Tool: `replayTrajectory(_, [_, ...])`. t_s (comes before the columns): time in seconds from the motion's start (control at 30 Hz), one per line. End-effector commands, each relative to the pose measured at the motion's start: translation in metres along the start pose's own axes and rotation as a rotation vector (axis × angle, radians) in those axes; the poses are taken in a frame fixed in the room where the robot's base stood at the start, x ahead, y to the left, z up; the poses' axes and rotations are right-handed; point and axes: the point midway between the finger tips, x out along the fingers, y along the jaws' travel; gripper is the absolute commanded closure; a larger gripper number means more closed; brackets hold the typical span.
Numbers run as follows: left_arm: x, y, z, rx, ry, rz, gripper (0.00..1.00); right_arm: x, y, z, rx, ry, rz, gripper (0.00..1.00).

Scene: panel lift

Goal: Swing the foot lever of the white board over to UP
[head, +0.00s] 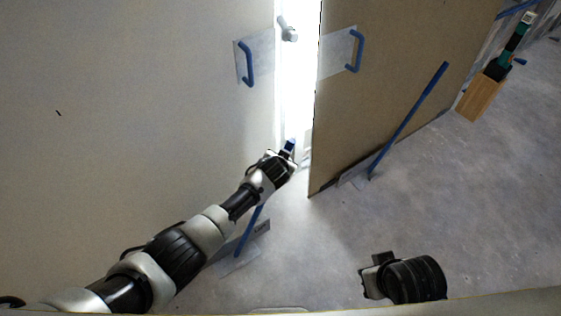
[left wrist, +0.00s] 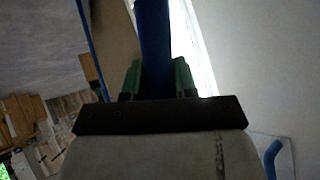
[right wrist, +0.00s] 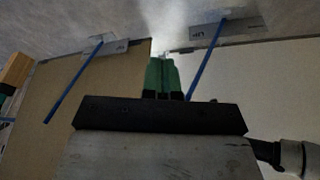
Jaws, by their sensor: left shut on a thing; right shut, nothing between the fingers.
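The white board (head: 130,100) stands on the left in the head view. Its blue foot lever (head: 250,230) rises from a floor plate at its foot and slants up to the right, toward the brown board. My left arm hides its middle. My left gripper (head: 287,154) is shut on the lever near its top end; the blue bar (left wrist: 153,50) shows between the green fingers in the left wrist view. In the right wrist view the lever (right wrist: 206,60) stands by a plate marked UP (right wrist: 197,33). My right gripper (head: 376,270) is shut and empty over the floor.
A brown board (head: 400,70) stands right of a bright gap, with its own slanted blue lever (head: 408,120). Both boards have blue handles (head: 248,64). A wooden block (head: 480,97) with a tool stands at the back right. The floor (head: 470,200) on the right is clear.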

Motion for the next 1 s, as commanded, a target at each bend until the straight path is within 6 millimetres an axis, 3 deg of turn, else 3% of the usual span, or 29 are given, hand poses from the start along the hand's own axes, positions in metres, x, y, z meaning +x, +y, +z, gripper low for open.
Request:
replayTrajectory(0.1, [-0.001,0.007,-0.004,0.010,0.013,0.010,1.00,0.001,0.000,0.000,0.000,0.000,0.000,1.00])
replayTrajectory(0.13, [-0.001,0.007,-0.004,0.010,0.013,0.011,0.71,0.001,0.000,0.000,0.000,0.000,0.000,1.00])
replayTrajectory(0.3, [-0.001,0.006,-0.004,0.007,0.011,0.010,0.47,0.001,0.000,0.000,0.000,0.001,0.000,1.00])
replayTrajectory(0.67, [-0.003,0.003,-0.001,0.004,0.005,0.005,0.47,-0.001,0.000,-0.001,0.000,0.005,0.000,1.00])
replayTrajectory(1.0, [-0.029,0.003,-0.003,0.002,0.005,0.007,0.47,0.059,-0.003,0.005,-0.004,-0.036,-0.006,1.00])
